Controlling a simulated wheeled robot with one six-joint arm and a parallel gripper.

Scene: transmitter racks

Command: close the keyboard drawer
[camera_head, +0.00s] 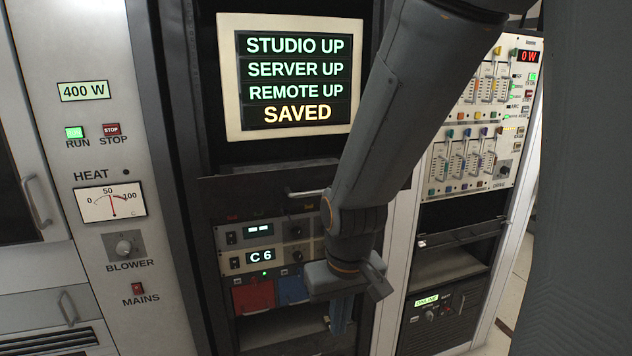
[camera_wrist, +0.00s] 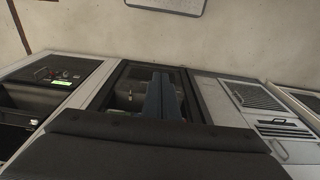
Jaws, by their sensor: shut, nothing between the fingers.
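The keyboard drawer (camera_head: 250,188) shows as a dark, wide front below the monitor in the middle rack. A pale bar handle (camera_head: 304,192) sits on it. My arm hides its right part. No keyboard is visible, and I cannot tell how far out the drawer stands. My gripper (camera_head: 340,325) points down in front of the lower rack units, below and right of the handle, apart from it. Its bluish fingers are shut and empty. They also show in the wrist view (camera_wrist: 160,100), where the racks appear upside down and I cannot make out the drawer.
The monitor (camera_head: 295,78) reads SAVED on its last line. Below the drawer are the C 6 unit (camera_head: 258,257) and red (camera_head: 254,296) and blue (camera_head: 293,288) modules. A control cabinet (camera_head: 110,200) stands left. A slider-panel rack (camera_head: 465,160) with an open bay stands right.

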